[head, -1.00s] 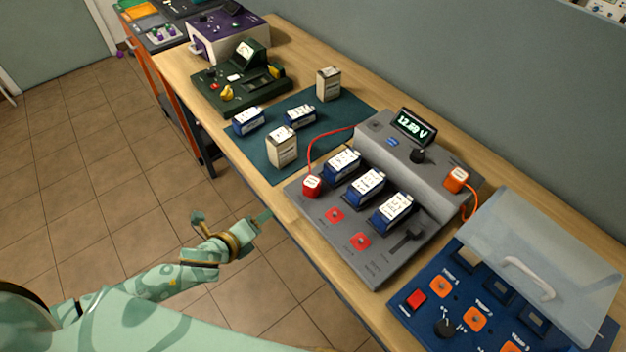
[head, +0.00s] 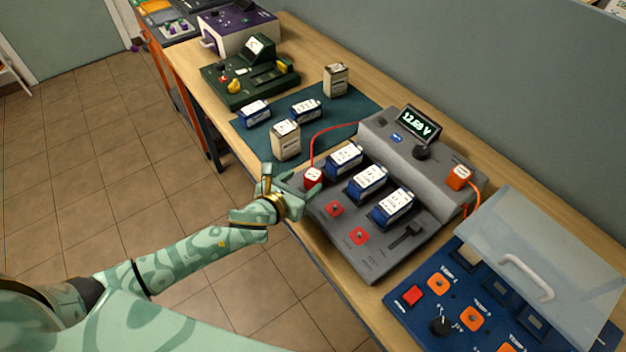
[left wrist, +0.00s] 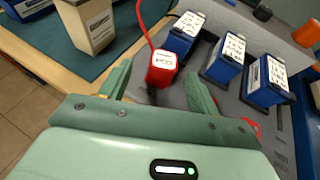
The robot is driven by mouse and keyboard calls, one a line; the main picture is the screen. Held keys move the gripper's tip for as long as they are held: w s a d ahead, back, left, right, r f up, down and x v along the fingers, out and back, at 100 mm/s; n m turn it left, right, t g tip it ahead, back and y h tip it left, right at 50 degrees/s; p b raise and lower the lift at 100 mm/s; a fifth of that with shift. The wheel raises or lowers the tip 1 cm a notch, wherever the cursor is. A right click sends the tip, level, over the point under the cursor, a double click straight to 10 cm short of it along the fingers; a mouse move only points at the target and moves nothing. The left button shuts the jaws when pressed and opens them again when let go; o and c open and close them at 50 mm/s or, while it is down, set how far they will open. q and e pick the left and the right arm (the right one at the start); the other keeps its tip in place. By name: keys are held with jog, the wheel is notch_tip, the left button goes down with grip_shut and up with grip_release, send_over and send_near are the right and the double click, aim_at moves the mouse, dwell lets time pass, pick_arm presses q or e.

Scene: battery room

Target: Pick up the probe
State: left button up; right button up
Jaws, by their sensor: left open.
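The red probe (head: 313,176) stands at the near left corner of the grey tester (head: 340,262), with a red cable rising from it. My left gripper (head: 291,184) is at the tester's near left edge, just beside the probe. In the left wrist view the red probe (left wrist: 161,70) sits between the two open fingers (left wrist: 158,90), a little beyond their tips, and no contact shows. An orange probe (head: 459,177) with an orange cable stands at the tester's right side. My right gripper is out of view.
Blue batteries (head: 369,181) stand in a row on the tester, right of the red probe. A beige battery (head: 286,141) and others stand on the green mat (head: 255,148). A blue unit with a clear lid (head: 545,245) is at the right. Floor is open at the left.

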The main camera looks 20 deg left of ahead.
aim_at(310, 178)
pick_arm(q)
jog(key=x, duration=0.1)
jog(key=b+x, duration=0.1)
jog(key=x, duration=0.2)
jog(key=shift+w+d+f, duration=0.1)
jog(key=shift+w+d, duration=0.1)
jog(key=shift+d, duration=0.2)
jog(key=shift+w+f, duration=0.1)
jog(key=shift+w, duration=0.3)
jog(key=shift+s, duration=0.1)
jog(key=shift+c, duration=0.6)
jog(key=c, duration=1)
jog(key=shift+c, duration=0.2)
